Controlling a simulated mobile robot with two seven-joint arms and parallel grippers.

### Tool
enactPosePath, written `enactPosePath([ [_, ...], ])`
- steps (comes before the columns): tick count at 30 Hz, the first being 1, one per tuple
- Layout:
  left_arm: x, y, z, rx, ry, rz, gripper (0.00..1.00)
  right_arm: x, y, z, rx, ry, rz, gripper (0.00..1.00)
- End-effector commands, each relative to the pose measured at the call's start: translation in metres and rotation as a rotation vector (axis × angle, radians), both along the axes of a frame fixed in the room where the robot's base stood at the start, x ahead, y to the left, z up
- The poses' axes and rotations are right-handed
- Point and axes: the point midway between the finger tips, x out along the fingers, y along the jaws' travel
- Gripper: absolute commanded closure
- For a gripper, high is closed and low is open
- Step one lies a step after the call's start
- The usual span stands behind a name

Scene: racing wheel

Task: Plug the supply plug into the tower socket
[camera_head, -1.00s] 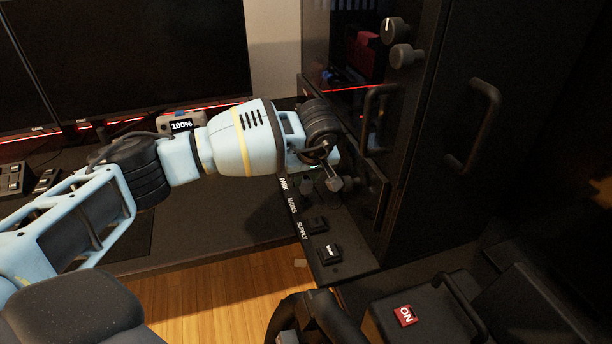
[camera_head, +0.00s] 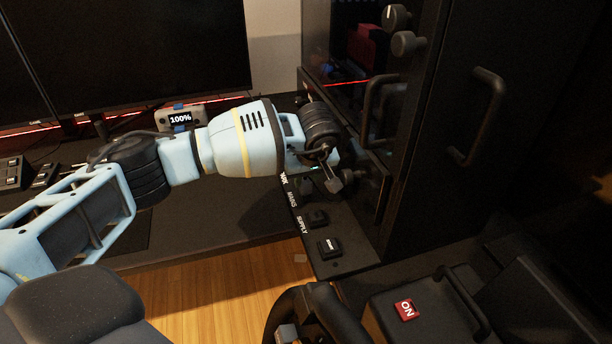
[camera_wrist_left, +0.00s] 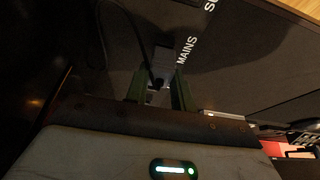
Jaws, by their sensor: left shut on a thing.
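My left gripper (camera_head: 342,182) reaches in from the left, over the black desk strip beside the dark tower (camera_head: 362,150). In the left wrist view its two fingers (camera_wrist_left: 158,88) are shut on a small dark plug (camera_wrist_left: 162,60). A thin dark cable (camera_wrist_left: 100,22) shows near it. The plug is above or beside the MAINS label; I cannot tell whether it touches the strip. I cannot make out the tower socket. My right gripper is not in view.
A black cabinet with a handle (camera_head: 487,115) stands at the right.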

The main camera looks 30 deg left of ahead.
Motion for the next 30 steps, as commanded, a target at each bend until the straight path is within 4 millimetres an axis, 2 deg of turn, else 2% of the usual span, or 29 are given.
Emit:
enactPosePath([
  [2, 0.0, 0.0, -0.002, 0.0, 0.0, 0.0, 0.97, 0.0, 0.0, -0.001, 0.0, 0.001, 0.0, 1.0],
  [3, 0.0, 0.0, -0.002, 0.0, 0.0, 0.0, 0.72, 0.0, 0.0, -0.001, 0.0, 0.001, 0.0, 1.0],
  [8, 0.0, 0.0, -0.001, 0.0, 0.0, 0.0, 0.51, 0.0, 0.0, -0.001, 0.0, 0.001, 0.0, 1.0],
  [19, -0.001, -0.001, 0.003, 0.0, -0.001, 0.0, 0.5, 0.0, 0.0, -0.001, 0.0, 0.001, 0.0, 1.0],
  [30, -0.014, -0.017, 0.054, 0.0, -0.004, 0.0, 0.5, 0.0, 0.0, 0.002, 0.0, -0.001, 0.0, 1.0],
])
